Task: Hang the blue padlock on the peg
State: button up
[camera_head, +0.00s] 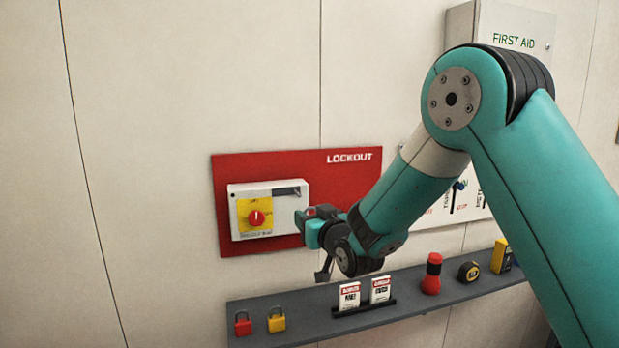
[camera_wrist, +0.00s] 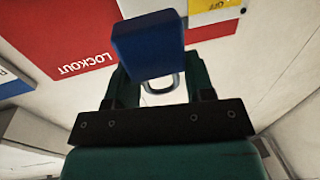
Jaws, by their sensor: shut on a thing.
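The blue padlock (camera_wrist: 148,45) is held between the two dark green fingers of my gripper (camera_wrist: 161,84) in the wrist view. Its body points away from the palm, and its metal shackle (camera_wrist: 162,84) shows between the fingers. In the head view my gripper (camera_head: 312,227) is in front of the red lockout board (camera_head: 345,175), at the right edge of the white switch box (camera_head: 288,210). I cannot make out the padlock there. I cannot pick out the peg in either view.
A grey shelf (camera_head: 300,325) runs below the board. On it are a red padlock (camera_head: 243,326), a yellow padlock (camera_head: 276,322), two tags (camera_head: 364,294) in a holder, a red-and-black item (camera_head: 432,274) and a tape measure (camera_head: 469,271). A first aid cabinet (camera_head: 515,30) is upper right.

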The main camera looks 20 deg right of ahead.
aim_at(292, 196)
jog(key=r, duration=0.2)
jog(key=shift+w+a+r+p, duration=0.2)
jog(key=shift+a+r+p, duration=0.15)
jog(key=shift+r+p, duration=0.05)
jog(key=shift+w+f+p, duration=0.2)
jog(key=shift+w+p, duration=0.75)
jog(key=shift+w, duration=1.05)
jog(key=shift+w+f+p, duration=0.15)
jog(key=shift+w+p, duration=0.75)
jog(key=shift+w, duration=1.1)
jog(key=shift+w+f+b, duration=0.2)
jog(key=shift+f+b, duration=0.15)
jog(key=shift+b, duration=0.1)
jog(key=shift+w+f+b, duration=0.25)
jog(key=shift+w+b, duration=0.15)
jog(key=shift+b, duration=0.45)
jog(key=o, duration=1.4)
